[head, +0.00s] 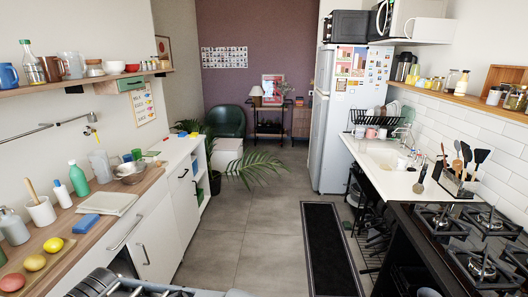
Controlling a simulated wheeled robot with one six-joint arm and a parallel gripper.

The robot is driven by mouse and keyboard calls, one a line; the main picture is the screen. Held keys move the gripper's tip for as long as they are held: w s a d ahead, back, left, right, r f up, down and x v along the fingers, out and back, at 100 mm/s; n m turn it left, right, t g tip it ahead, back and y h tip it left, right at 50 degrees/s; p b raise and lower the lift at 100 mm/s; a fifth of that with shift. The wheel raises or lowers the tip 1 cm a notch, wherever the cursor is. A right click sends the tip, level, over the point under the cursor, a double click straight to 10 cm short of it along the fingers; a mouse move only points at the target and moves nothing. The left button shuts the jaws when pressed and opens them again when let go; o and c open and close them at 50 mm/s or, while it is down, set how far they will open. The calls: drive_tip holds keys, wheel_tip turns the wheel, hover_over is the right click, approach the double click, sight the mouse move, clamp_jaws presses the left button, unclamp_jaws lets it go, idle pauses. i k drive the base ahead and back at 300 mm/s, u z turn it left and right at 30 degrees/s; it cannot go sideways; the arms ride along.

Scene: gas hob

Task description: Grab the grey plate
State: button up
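Several pale plates (392,107) stand upright in the black dish rack (358,117) at the far end of the right counter. They are small in the picture, and I cannot tell which of them is grey. Grey and black parts of my own body show at the bottom left edge. I cannot make out my gripper or its fingertips in this view.
The right counter (372,170) holds a sink and a utensil holder, with a gas hob (480,262) nearer. A black mat (329,250) lies on open floor between the counters. A plant (250,168) leans out from the left units.

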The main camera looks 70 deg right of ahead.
sight(377, 108)
drive_tip(key=k, duration=0.5)
drive_tip(key=z, duration=4.15)
drive_tip(key=k, duration=1.2)
drive_tip(key=u, duration=0.8)
drive_tip(key=i, duration=1.1)
drive_tip(key=u, duration=0.6)
drive_tip(key=i, duration=1.7)
drive_tip(key=u, duration=0.3)
drive_tip(key=i, duration=2.25)
drive_tip(key=z, duration=0.5)
